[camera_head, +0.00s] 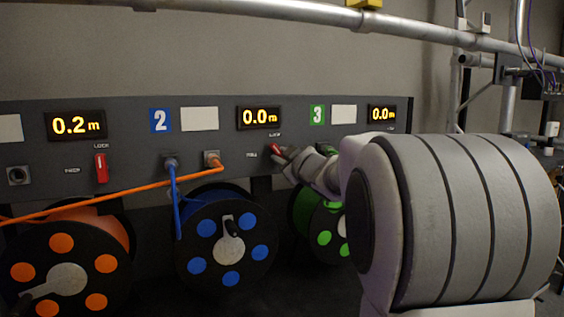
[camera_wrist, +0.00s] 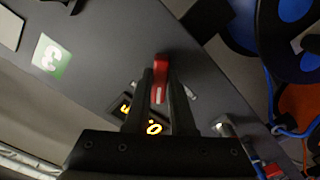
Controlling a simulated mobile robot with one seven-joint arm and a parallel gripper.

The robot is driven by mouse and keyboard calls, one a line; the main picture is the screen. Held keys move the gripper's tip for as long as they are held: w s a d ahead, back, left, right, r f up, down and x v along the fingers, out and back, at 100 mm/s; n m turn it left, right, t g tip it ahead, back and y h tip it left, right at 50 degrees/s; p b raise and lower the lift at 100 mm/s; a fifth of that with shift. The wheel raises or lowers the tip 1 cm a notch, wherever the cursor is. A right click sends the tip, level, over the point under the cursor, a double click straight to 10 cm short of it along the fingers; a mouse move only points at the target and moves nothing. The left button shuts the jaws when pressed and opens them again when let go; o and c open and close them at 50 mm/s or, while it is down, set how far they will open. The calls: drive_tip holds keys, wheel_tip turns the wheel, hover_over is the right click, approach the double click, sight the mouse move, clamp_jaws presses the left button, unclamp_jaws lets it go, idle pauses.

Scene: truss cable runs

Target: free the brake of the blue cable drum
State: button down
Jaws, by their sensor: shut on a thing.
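The blue cable drum (camera_head: 208,258) is below panel section 2 in the head view; its blue parts also show at the upper right of the wrist view (camera_wrist: 243,22). Its red brake lever (camera_head: 274,148) is beside the LOCK and FREE labels, under the middle display. It looks tilted from upright, partly hidden by my gripper. My gripper (camera_wrist: 161,82) is shut on the red lever, which stands between the two fingers in the wrist view (camera_wrist: 160,68). In the head view, my gripper (camera_head: 281,153) is small and partly covered by my wrist.
The orange drum (camera_head: 38,254) is at left, its red lever (camera_head: 101,168) upright under LOCK. The green drum (camera_head: 304,209) is partly hidden by my arm. An orange cable (camera_head: 120,193) and a blue cable (camera_head: 177,205) hang from panel sockets. The middle display (camera_head: 259,117) reads 0.0 m.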

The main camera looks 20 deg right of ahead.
drive_tip(key=n+b, duration=0.2)
drive_tip(key=n, duration=0.3)
drive_tip(key=shift+f+n, duration=0.1)
drive_tip(key=shift+n, duration=0.2)
drive_tip(key=n+b, duration=0.2)
drive_tip(key=n, duration=0.2)
drive_tip(key=shift+n, duration=0.3)
drive_tip(key=c, duration=0.8)
unclamp_jaws()
drive_tip(key=shift+o, duration=0.2)
drive_tip(key=s+p, duration=0.1)
drive_tip(key=s, duration=1.6)
drive_tip(key=shift+s+r, duration=0.2)
drive_tip(key=shift+s, duration=0.05)
